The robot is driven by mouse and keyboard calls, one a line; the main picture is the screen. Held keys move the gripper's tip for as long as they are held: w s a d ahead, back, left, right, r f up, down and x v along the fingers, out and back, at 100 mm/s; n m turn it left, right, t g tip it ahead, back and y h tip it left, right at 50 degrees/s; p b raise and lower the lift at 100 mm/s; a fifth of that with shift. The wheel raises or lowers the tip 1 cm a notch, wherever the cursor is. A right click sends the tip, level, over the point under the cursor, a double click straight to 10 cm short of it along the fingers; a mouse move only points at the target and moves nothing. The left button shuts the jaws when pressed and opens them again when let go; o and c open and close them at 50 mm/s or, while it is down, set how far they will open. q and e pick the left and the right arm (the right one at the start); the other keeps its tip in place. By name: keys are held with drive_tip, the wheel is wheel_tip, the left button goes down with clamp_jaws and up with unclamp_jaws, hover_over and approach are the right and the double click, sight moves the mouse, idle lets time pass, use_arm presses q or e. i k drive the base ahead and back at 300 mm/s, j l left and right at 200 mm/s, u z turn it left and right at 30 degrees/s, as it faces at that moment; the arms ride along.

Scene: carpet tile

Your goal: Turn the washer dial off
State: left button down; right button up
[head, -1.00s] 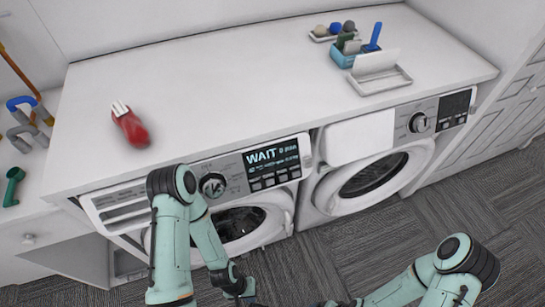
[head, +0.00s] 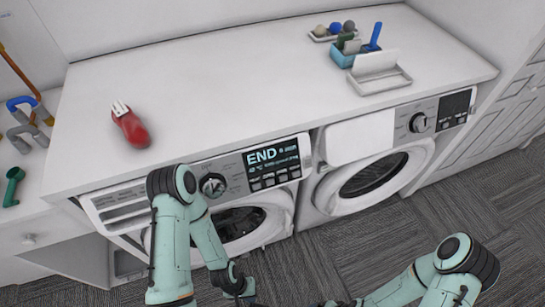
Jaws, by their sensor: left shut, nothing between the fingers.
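The washer (head: 275,214) is the left front-loading machine under the white counter, with a drawer at its left. Its round dial (head: 213,185) sits on the front panel, and my left arm partly crosses the panel just left of it. The lit display (head: 272,156) beside the dial reads END. My left gripper (head: 243,298) is low at the bottom edge, partly cut off, in front of and below the washer door. It is shut and empty, apart from the dial. My right arm comes in at the lower right; its gripper is not visible.
A second machine (head: 372,178) stands right of the washer, with its own dial (head: 419,122) and a dark display. The counter (head: 230,85) holds a red object (head: 131,128), a blue caddy (head: 346,54) and a white tray (head: 380,79). Grey carpet (head: 345,245) lies open in front.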

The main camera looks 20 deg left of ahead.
sight(213, 186)
drive_tip(key=k+j+u, duration=0.1)
drive_tip(key=u, duration=1.1)
